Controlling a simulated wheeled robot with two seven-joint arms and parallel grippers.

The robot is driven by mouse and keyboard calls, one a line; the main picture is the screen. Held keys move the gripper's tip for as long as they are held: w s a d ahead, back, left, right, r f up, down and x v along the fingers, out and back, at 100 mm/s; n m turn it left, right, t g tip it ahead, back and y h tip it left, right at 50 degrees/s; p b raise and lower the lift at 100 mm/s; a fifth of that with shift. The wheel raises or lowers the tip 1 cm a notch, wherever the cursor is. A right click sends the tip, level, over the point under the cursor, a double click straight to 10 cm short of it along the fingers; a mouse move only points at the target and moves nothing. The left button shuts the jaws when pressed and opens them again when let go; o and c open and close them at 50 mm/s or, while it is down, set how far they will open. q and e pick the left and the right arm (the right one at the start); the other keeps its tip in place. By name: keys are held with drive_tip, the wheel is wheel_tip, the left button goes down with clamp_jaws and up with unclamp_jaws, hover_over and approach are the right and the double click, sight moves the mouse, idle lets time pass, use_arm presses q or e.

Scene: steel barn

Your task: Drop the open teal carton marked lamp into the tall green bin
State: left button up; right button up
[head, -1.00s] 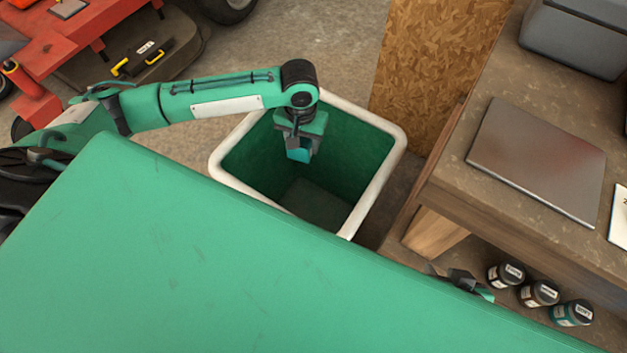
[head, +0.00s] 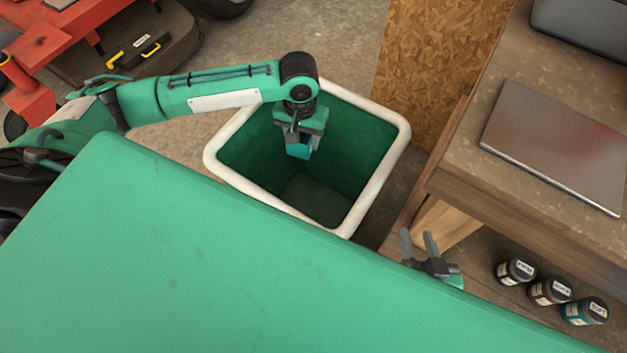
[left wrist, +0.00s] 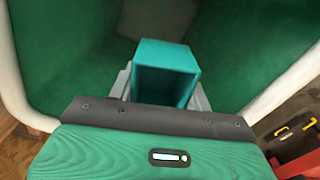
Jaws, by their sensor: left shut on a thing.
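The tall green bin (head: 377,190) has a white rim and stands open beyond my green body. My left gripper (head: 301,143) points down over the bin's opening. It is shut on the teal carton (head: 299,152), which shows small below the fingers. In the left wrist view the carton (left wrist: 168,55) sits between the fingers with an open end facing the camera and the bin's inside around it. The lamp marking cannot be read. My right gripper (head: 419,243) shows at the front edge of my body, its two fingers apart and nothing between them.
A wooden bench (head: 480,190) with a closed grey laptop (head: 555,145) stands to the right. Several jars (head: 550,291) sit on its lower shelf. A chipboard panel (head: 440,60) stands behind the bin. A red machine (head: 60,45) is at the far left.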

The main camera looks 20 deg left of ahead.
use_arm(q)
drive_tip(key=o, duration=1)
drive_tip(key=shift+r, duration=0.7)
drive_tip(key=shift+r+p, duration=2.1)
drive_tip(key=shift+r, duration=4.1)
use_arm(e)
drive_tip(key=s+d+g+h, duration=0.2)
drive_tip(key=d+g+h, duration=0.1)
drive_tip(key=d+g, duration=0.2)
drive_tip(key=shift+s+d+f+h, duration=0.15)
drive_tip(key=shift+d+f+h, duration=0.15)
drive_tip(key=shift+d, duration=0.95)
